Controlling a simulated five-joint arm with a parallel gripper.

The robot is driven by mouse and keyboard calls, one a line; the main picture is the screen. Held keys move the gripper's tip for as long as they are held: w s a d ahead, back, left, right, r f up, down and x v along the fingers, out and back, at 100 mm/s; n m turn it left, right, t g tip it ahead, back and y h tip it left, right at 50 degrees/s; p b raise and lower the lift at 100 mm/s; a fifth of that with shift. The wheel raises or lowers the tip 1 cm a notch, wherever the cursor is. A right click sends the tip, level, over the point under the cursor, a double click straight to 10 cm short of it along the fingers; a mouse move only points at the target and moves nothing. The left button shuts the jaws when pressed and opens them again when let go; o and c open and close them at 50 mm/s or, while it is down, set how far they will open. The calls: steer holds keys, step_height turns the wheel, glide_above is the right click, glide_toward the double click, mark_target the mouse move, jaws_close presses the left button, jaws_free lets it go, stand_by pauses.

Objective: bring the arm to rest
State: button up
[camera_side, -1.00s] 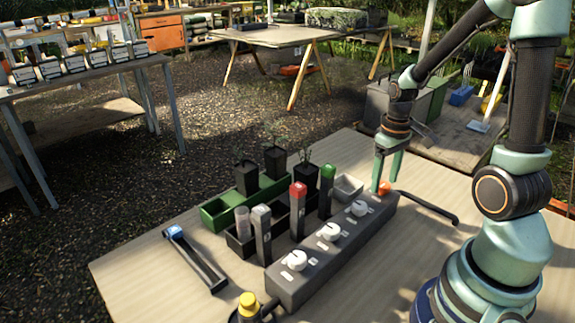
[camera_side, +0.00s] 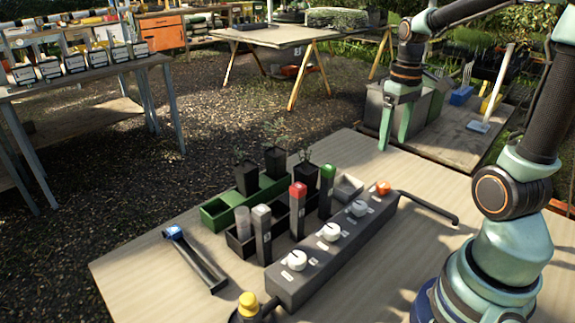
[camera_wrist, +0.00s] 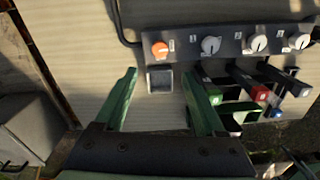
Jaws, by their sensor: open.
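My gripper (camera_side: 394,128) is in the air above the far right part of the wooden table (camera_side: 150,280), up and to the right of the control box. Its green fingers are apart with nothing between them; the wrist view also shows the open fingers (camera_wrist: 160,100). The grey control box (camera_side: 335,248) carries an orange knob (camera_side: 383,187) at its far end and several white knobs along its top. In the wrist view the orange knob (camera_wrist: 159,49) is beyond the fingertips, apart from them.
A small grey box (camera_side: 348,187), a blue-ended bar (camera_side: 196,260) and a yellow knob (camera_side: 248,303) are on the table.

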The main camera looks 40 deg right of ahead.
steer(key=a+r+n+t, duration=0.1)
steer(key=a+r+t, duration=0.1)
steer(key=a, duration=0.6)
steer(key=a+r+n+t, duration=0.1)
steer(key=a+r+t, duration=0.1)
steer(key=a, duration=0.6)
steer(key=shift+w+a+r+t, duration=0.25)
steer(key=shift+w+t, duration=0.2)
steer(key=shift+t, duration=0.35)
